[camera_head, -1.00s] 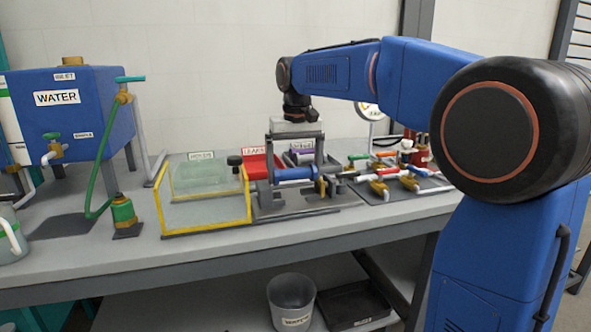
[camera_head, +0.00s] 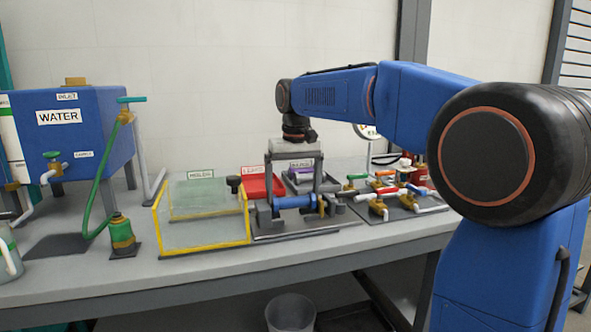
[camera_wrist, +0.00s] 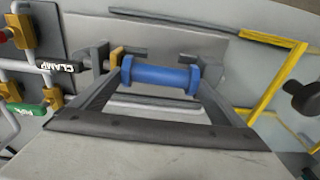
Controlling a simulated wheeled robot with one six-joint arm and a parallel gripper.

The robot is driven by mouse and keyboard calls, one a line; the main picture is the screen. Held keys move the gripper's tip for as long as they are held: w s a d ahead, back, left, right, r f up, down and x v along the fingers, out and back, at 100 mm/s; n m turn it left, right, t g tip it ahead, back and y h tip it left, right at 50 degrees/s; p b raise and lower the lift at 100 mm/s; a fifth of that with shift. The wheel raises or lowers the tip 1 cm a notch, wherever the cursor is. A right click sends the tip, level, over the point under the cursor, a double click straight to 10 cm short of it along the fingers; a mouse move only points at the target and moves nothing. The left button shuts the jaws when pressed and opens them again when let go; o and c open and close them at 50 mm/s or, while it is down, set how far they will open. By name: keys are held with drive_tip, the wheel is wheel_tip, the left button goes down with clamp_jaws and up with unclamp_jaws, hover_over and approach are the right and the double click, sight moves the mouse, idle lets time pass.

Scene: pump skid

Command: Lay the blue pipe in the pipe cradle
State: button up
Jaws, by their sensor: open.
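The blue pipe (camera_head: 294,201) lies level over the grey fixture on the bench, and it also shows in the wrist view (camera_wrist: 160,76). My gripper (camera_head: 296,196) points down over it, with one finger near each flanged end. In the wrist view the fingers of my gripper (camera_wrist: 166,70) are spread wide, with the pipe between their tips. Grey blocks of what looks like the pipe cradle (camera_wrist: 99,56) stand beyond the pipe, next to a brass part. I cannot tell whether the pipe rests fully in it or whether the fingertips touch the pipe.
A clear box with a yellow frame (camera_head: 203,250) stands close on the left. A red tray (camera_head: 262,187) and a grey tray (camera_head: 306,184) are behind. A valve manifold (camera_head: 395,200) is on the right. A blue water tank (camera_head: 70,140) stands far left. The bench's front strip is clear.

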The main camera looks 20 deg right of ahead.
wheel_tip(320, 180, up, 17)
drive_tip(key=s, duration=0.2)
drive_tip(key=s+d+f+t, duration=0.2)
drive_tip(key=s+d+f, duration=0.1)
drive_tip(key=s+f, duration=1.2)
drive_tip(key=s+d+f+t, duration=0.1)
drive_tip(key=s+d+f, duration=0.3)
drive_tip(key=s+f, duration=1.2)
wheel_tip(320, 180, down, 5)
drive_tip(key=shift+t, duration=0.4)
